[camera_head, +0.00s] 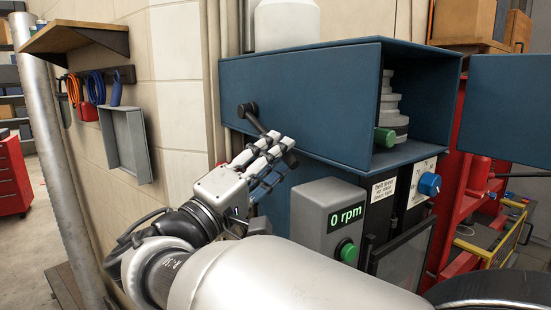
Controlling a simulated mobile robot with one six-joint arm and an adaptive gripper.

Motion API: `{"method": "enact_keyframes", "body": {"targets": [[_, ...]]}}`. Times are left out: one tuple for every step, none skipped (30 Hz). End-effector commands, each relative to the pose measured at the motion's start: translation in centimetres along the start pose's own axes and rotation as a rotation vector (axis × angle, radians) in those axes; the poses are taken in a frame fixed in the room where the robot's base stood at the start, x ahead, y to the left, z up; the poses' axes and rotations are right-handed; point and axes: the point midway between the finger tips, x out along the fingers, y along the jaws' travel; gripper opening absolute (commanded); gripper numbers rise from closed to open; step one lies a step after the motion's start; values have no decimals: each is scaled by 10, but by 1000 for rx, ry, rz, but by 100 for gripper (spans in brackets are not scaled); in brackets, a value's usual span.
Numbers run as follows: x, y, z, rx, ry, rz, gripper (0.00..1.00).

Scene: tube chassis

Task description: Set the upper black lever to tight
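The black lever (256,122) is mounted on the left face of the blue machine head (310,110). Its round pivot is at the upper left, and its arm slants down to the right. My gripper (276,158) is at the lever's lower end, with its pale and dark fingers overlapping the lever there. The fingers hide part of the lever arm. A dark end piece shows just past the fingertips. I cannot tell whether the fingers are closed on the lever or only beside it. No tight marking is visible near the lever.
Below the head, a grey box (333,215) reads 0 rpm and has a green button. A blue knob (429,184) is on the right panel. A blue door (510,108) stands open at right. A grey tray (125,143) hangs on the left wall. Red equipment stands behind at right.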

Motion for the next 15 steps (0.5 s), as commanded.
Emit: {"method": "enact_keyframes", "body": {"targets": [[0,0,0,0,0,0,36],[0,0,0,0,0,0,36],[0,0,0,0,0,0,36],[-1,0,0,0,1,0,36],[-3,0,0,0,1,0,36],[-6,0,-1,0,2,-1,36],[-9,0,-1,0,3,-1,36],[-13,0,-1,0,3,-1,36],[-20,0,-1,0,5,-1,36],[-26,0,-1,0,6,-1,36],[-32,0,-2,0,6,-1,36],[-41,0,-2,0,6,-2,36],[-48,0,-2,0,6,-1,36],[-54,0,-2,0,7,-1,36],[-64,0,-2,0,6,-2,36]]}}
